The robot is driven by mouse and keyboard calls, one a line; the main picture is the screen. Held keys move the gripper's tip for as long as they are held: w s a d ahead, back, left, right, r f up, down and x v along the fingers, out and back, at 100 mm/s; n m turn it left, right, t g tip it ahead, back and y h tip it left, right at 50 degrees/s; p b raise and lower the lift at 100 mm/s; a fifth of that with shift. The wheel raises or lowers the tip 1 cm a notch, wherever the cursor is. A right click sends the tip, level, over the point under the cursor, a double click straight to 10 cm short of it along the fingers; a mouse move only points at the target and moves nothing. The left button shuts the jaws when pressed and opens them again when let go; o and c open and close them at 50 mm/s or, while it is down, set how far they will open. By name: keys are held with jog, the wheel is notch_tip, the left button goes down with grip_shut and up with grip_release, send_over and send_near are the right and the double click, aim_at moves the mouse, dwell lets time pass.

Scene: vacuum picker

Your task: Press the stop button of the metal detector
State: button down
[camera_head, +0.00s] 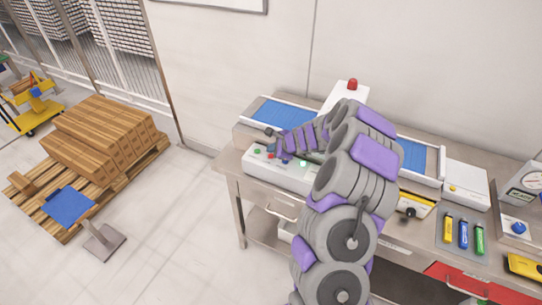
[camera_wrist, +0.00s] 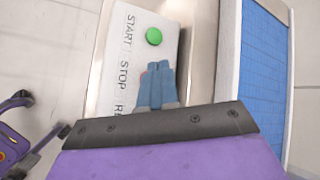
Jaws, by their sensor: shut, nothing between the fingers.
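The metal detector (camera_head: 345,93) stands on the bench with a blue conveyor (camera_head: 288,113) and a red lamp on top. Its pale control panel (camera_wrist: 133,52) has the printed words START and STOP, and a third label partly cut off. The green start button (camera_wrist: 154,36) shows clearly beside START. My gripper (camera_wrist: 158,65) is shut and empty, its blue fingers over the panel beside the word STOP. A small red edge of the stop button (camera_wrist: 143,76) shows at the left of the fingers; the rest is hidden. I cannot tell whether the fingertips touch it.
The conveyor belt (camera_wrist: 263,70) lies to the right in the wrist view.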

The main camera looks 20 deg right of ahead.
dwell(0.7)
jog(key=shift+f, duration=0.35)
jog(key=shift+f+b, duration=0.35)
dwell(0.8)
jog(key=shift+r, duration=0.15)
jog(key=shift+r+p, duration=0.65)
jog(key=shift+p, duration=0.1)
notch_tip(320, 180, up, 5)
jog(key=p, duration=0.4)
jog(key=shift+p, duration=0.3)
